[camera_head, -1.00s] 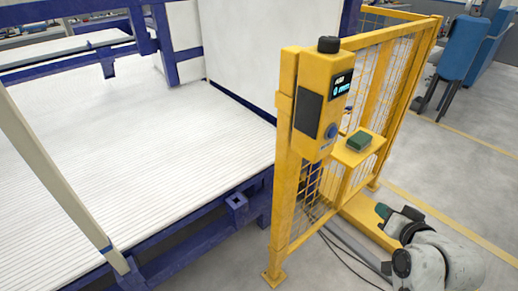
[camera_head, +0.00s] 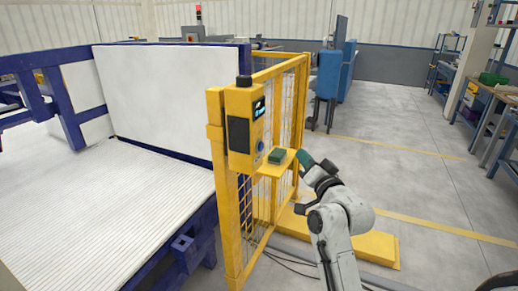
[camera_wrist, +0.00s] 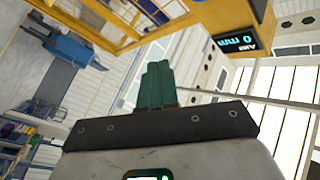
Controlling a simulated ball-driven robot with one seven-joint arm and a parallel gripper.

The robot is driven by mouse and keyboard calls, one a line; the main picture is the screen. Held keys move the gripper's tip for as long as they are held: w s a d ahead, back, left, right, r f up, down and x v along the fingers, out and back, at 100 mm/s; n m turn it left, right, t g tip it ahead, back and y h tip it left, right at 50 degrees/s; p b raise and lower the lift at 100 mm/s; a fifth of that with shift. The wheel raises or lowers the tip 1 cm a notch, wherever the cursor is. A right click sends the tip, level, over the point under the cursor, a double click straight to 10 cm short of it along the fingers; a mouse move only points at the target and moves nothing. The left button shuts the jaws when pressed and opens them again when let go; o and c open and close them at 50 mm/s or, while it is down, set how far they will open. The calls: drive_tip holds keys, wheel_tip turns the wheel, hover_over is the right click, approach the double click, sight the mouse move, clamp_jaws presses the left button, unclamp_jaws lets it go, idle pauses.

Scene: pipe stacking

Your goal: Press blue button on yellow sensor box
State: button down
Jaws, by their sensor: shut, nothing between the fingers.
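The yellow sensor box (camera_head: 238,157) is mounted on the near post of a yellow mesh fence. It has a lit display, a dark side panel and a black knob on top. The blue button (camera_head: 260,146) is low on its front face, below the display. My gripper (camera_head: 303,157) has green fingers, held together and empty. It is to the right of the box, apart from the button, at about its height in the picture. In the wrist view the shut fingers (camera_wrist: 158,68) point up, and the box (camera_wrist: 212,14) with its display shows upside down at upper right.
A blue-framed machine with a white slatted bed (camera_head: 75,215) stands left. Open grey floor (camera_head: 420,175) lies to the right.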

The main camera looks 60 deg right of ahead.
sight(260, 147)
drive_tip(key=w+p, duration=0.1)
drive_tip(key=w, duration=0.7)
drive_tip(key=shift+w+a, duration=0.3)
drive_tip(key=shift+w, duration=0.05)
drive_tip(key=shift+w, duration=0.1)
idle(1.8)
drive_tip(key=shift+w, duration=0.3)
drive_tip(key=shift+w+b, duration=0.4)
drive_tip(key=shift+b, duration=0.1)
idle(0.5)
idle(0.3)
drive_tip(key=shift+s+p, duration=0.65)
drive_tip(key=shift+s, duration=0.15)
